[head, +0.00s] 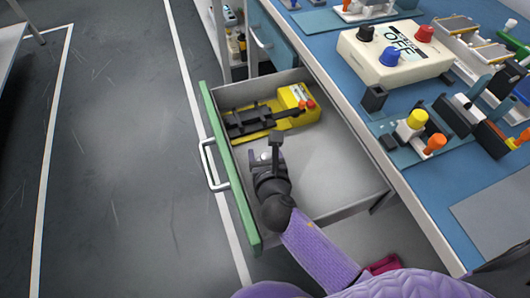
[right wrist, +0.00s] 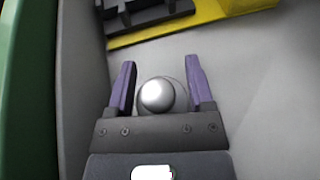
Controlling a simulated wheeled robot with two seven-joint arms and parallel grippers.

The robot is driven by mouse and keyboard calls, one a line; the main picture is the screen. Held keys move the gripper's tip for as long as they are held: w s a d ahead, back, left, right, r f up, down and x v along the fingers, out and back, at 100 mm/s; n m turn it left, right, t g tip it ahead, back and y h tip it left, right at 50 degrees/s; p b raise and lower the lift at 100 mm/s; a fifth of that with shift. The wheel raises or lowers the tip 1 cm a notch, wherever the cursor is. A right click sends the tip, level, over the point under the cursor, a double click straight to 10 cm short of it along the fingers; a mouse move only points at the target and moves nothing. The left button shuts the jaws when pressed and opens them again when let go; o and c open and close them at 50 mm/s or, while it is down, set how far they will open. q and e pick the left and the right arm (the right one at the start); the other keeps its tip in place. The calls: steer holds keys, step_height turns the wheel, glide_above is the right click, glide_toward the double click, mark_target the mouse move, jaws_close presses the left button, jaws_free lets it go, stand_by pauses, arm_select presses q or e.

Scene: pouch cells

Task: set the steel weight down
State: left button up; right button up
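The steel weight (right wrist: 157,96), a round silver piece with a shiny knob on top, is in the open drawer (right wrist: 262,100). In the right wrist view it lies between the two purple fingers of my right gripper (right wrist: 160,62). The fingers are spread wide, with narrow gaps beside the knob, and do not look closed on it. In the head view my right gripper (head: 265,165) is low inside the drawer, and only a small bright part of the weight (head: 265,156) shows. The weight's underside is hidden. My left gripper is not in view.
A yellow-and-black device (head: 262,117) lies at the drawer's far end. The drawer's green front (head: 227,165) borders the left; bare drawer floor lies to the right. The blue workbench (head: 320,38) holds a control box (head: 395,52) and fixtures.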

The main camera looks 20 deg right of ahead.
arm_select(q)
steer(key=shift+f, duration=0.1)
arm_select(e)
steer(key=o, duration=0.3)
steer(key=shift+s+f, duration=0.2)
steer(key=shift+f, duration=0.25)
steer(key=shift+o, duration=0.2)
steer(key=shift+r+p, duration=0.55)
steer(key=shift+r, duration=0.35)
steer(key=p+v, duration=0.3)
steer(key=v, duration=0.3)
steer(key=shift+s+r, duration=0.15)
steer(key=shift+s, duration=0.2)
steer(key=shift+s+a, duration=0.1)
steer(key=shift+s, duration=0.1)
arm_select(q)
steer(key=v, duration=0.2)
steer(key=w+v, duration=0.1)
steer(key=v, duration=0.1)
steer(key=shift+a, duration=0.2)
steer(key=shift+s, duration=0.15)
